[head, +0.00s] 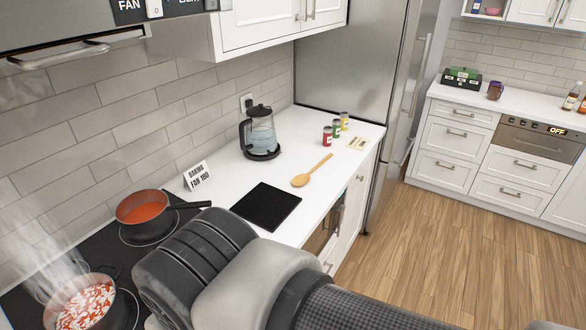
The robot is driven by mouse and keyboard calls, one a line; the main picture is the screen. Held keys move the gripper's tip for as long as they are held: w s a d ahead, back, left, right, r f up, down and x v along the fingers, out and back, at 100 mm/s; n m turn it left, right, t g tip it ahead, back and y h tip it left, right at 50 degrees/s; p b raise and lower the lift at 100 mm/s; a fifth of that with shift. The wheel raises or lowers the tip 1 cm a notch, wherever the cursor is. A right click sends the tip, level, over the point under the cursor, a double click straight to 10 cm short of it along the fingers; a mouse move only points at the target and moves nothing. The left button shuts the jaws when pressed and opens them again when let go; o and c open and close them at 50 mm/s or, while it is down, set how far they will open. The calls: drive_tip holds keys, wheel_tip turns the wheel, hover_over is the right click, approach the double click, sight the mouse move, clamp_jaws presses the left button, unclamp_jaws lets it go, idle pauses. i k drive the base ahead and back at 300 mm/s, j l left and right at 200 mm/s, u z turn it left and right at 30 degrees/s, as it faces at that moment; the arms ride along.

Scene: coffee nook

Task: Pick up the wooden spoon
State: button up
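The wooden spoon (311,171) lies on the white countertop (290,200). Its bowl points to the lower left and its handle to the upper right. It lies to the right of a black square board (266,205) and does not touch it. My arm crosses the lower middle of the head view, in front of the stove and the counter's near edge. My gripper's fingers cannot be made out, so I cannot see whether it is open or shut. The spoon is in full view and nothing covers it.
A sign (197,176) stands by the wall. A red-filled pan (143,211) and a steaming pot (85,302) are on the stove. The wooden floor (470,250) is clear.

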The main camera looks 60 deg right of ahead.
sight(302, 178)
drive_tip(key=z, duration=1.95)
drive_tip(key=u, duration=0.5)
drive_tip(key=k+j+u, duration=0.1)
drive_tip(key=u, duration=0.85)
drive_tip(key=k+j+u, duration=0.1)
drive_tip(key=u, duration=0.4)
drive_tip(key=z, duration=2)
drive_tip(key=u, duration=0.2)
drive_tip(key=i+l+u, duration=0.25)
drive_tip(key=u, duration=0.15)
drive_tip(key=i+l+u, duration=0.25)
drive_tip(key=l+u, duration=0.15)
drive_tip(key=i+l+u, duration=0.2)
drive_tip(key=l+u, duration=0.2)
drive_tip(key=i+l+u, duration=0.1)
drive_tip(key=l+u, duration=0.3)
